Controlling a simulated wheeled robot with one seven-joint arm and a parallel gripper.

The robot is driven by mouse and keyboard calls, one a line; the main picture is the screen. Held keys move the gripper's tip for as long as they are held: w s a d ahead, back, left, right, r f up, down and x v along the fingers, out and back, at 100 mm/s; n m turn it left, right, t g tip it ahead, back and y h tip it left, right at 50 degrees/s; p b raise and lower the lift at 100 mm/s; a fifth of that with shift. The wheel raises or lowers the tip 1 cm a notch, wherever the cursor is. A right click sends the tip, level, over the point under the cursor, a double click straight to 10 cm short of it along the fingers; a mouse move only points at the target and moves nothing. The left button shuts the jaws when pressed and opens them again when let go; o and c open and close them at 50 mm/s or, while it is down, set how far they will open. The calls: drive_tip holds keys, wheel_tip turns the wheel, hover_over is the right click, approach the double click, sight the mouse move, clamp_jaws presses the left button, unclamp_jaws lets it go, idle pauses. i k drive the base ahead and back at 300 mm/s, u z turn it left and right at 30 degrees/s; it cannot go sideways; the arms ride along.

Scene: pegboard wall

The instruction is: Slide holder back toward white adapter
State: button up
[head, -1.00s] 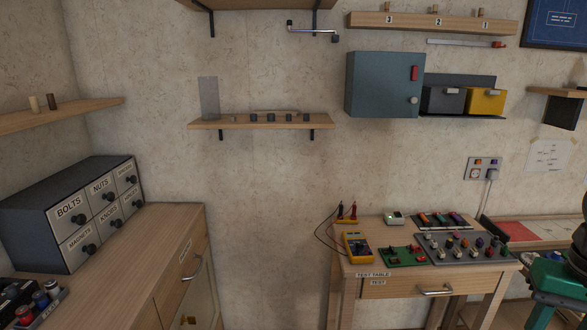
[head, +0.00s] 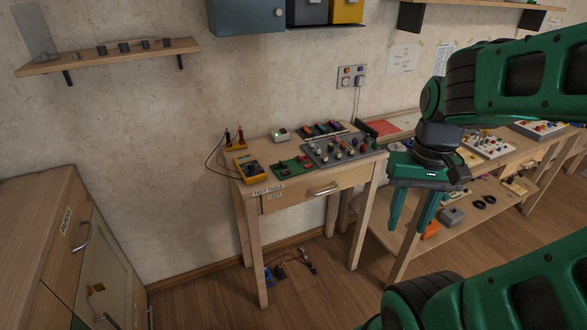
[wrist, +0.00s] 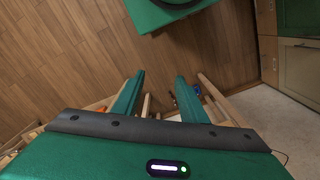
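On the test table (head: 256,190), a small white boxy device (head: 280,134) stands at the back; it may be the white adapter. Right of it lies a dark rack (head: 322,130) with several coloured cylinders, possibly the holder. A small gap seems to separate them. My gripper (head: 409,226) hangs pointing down in the head view, right of the test table and in front of the long bench. Its two fingers are apart, with nothing between them. The wrist view also shows the open gripper (wrist: 160,76), with wooden floor beyond it. Neither task object is clear there.
A yellow multimeter (head: 252,170), a green board (head: 292,168) and a grey panel with several knobs (head: 342,149) crowd the tabletop. The long bench (head: 470,205) with a lower shelf is close behind my gripper. Floor before the test table is mostly clear.

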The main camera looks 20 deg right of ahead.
sight(284, 170)
drive_tip(key=k, duration=0.65)
drive_tip(key=z, duration=0.55)
drive_tip(key=i, duration=1.45)
drive_tip(key=u, duration=0.55)
